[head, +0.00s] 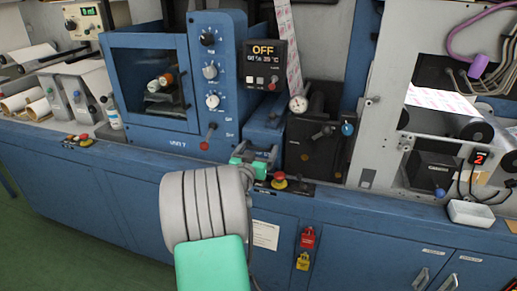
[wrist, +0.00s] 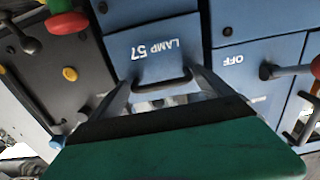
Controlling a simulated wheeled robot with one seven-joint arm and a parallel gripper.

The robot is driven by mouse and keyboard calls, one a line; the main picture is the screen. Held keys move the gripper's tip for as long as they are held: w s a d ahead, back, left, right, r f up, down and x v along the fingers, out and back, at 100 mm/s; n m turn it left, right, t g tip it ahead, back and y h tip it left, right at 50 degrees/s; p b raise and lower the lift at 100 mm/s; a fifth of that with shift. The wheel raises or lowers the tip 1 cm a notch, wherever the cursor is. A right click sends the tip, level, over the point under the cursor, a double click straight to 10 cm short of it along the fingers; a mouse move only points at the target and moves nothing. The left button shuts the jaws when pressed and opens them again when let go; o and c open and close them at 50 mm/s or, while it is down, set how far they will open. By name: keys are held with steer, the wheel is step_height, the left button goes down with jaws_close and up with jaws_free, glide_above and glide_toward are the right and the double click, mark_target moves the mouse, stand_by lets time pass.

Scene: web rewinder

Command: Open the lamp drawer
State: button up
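The lamp drawer (wrist: 152,55) is a blue front lettered "LAMP 57" with a dark bar handle (wrist: 162,86), in the wrist view. In the head view, the blue drawer housing (head: 262,128) stands between the control panel and a black unit; its handle cannot be made out there. My gripper (wrist: 160,80) is open, with one finger beside each end of the handle. I cannot tell whether the fingers touch it. In the head view my gripper (head: 266,154) is in front of the housing. The drawer front looks closed.
A red-topped emergency button (head: 279,181) is close below my gripper. The control panel (head: 212,85) with knobs and a red-tipped lever stands left. A black unit with a gauge (head: 318,140) stands right. Red and yellow padlocks (head: 307,238) hang on the cabinet below.

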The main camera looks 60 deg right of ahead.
steer(key=c, duration=1.8)
steer(key=shift+o, duration=0.2)
steer(key=shift+f, duration=0.15)
